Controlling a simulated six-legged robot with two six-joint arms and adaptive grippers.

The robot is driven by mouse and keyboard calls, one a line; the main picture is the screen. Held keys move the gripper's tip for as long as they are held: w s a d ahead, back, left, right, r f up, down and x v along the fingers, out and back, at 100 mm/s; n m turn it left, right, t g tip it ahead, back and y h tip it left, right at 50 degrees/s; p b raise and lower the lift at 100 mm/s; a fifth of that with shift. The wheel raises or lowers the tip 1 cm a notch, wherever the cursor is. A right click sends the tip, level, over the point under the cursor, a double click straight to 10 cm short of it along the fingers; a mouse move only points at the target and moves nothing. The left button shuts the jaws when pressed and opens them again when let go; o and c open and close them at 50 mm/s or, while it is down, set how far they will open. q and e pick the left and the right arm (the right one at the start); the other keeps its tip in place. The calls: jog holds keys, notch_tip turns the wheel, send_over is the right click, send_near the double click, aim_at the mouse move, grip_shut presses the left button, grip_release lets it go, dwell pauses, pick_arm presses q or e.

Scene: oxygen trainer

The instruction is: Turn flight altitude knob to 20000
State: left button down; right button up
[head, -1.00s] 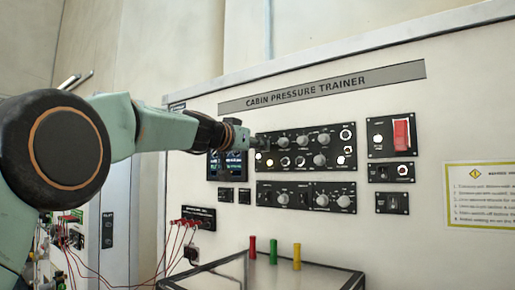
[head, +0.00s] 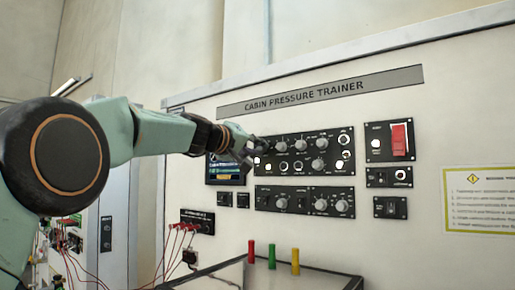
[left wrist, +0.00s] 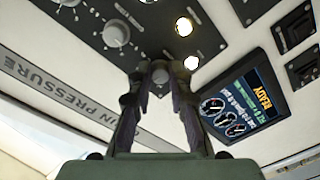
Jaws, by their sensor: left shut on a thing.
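The cabin pressure trainer panel carries a black upper control panel (head: 310,153) with several grey knobs, among them one at its top middle (head: 300,144). My left gripper (head: 251,150) is at the upper left corner of this panel. In the left wrist view its two fingers (left wrist: 160,74) converge around a small round grey knob (left wrist: 159,77) and are shut on it. In the head view the gripper hides that knob. Knob labels and scale marks are too small to read, so its setting cannot be told. My right gripper is not in view.
A display (head: 226,172) sits just left of and below the gripper; its wrist view (left wrist: 246,102) shows READY and round gauges. A lower knob panel (head: 305,201) and a red switch (head: 399,139) are nearby. Coloured pegs (head: 272,256) stand on a table below.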

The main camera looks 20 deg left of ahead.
pick_arm(q)
jog(key=shift+s+a+r+n, duration=0.1)
jog(key=shift+a+r+n, duration=0.1)
jog(key=shift+r+n, duration=0.45)
jog(key=shift+f+n, duration=0.15)
jog(key=shift+n, duration=0.2)
jog(key=c, duration=1.6)
grip_release()
jog(key=o, duration=0.3)
jog(key=shift+s+a+f, duration=0.15)
jog(key=shift+a+f, duration=0.05)
jog(key=shift+o, duration=0.2)
jog(key=v, duration=0.7)
jog(key=shift+s, duration=0.15)
